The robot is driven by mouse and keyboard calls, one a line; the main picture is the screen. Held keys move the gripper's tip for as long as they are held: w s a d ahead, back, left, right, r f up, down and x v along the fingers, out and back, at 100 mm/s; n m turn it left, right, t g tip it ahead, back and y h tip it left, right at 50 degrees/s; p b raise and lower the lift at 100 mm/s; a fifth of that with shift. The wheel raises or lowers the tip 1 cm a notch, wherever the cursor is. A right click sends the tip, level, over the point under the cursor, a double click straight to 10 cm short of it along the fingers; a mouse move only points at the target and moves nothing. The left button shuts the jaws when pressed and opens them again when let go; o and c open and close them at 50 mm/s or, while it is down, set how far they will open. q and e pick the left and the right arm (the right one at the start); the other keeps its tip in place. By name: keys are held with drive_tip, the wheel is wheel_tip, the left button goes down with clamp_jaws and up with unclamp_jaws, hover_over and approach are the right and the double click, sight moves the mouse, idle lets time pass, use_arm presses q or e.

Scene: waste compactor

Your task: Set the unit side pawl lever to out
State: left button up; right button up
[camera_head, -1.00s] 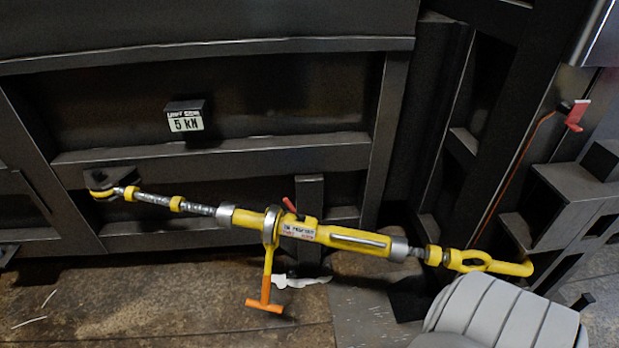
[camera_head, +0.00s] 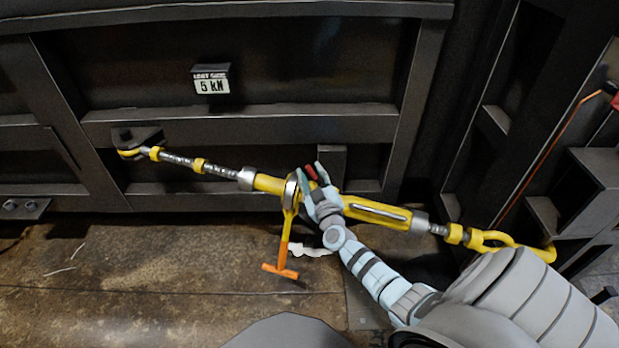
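A yellow ratchet turnbuckle (camera_head: 375,210) runs across the front of the dark metal unit, from a bracket at the left to a hook end at the right. Its orange-gripped handle (camera_head: 284,245) hangs down from the ratchet ring. The small red pawl lever (camera_head: 311,172) sits on top of the body beside the ring. My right gripper (camera_head: 315,177) is at the lever, with its light fingers on either side of the red piece; contact cannot be made out. It covers the label on the body. My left gripper is not in view.
A "5 kN" display (camera_head: 211,80) is on the unit wall above the turnbuckle. A red lever (camera_head: 612,92) is at the far right edge. White scraps lie on the brown floor (camera_head: 150,270), which is otherwise clear at the left.

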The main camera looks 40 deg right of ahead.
drive_tip(key=shift+w+d+f, duration=0.1)
drive_tip(key=shift+w+d, duration=0.15)
drive_tip(key=shift+w, duration=0.55)
drive_tip(key=c, duration=0.7)
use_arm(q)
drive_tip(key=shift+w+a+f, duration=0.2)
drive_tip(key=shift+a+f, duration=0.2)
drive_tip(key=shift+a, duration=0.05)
use_arm(e)
clamp_jaws()
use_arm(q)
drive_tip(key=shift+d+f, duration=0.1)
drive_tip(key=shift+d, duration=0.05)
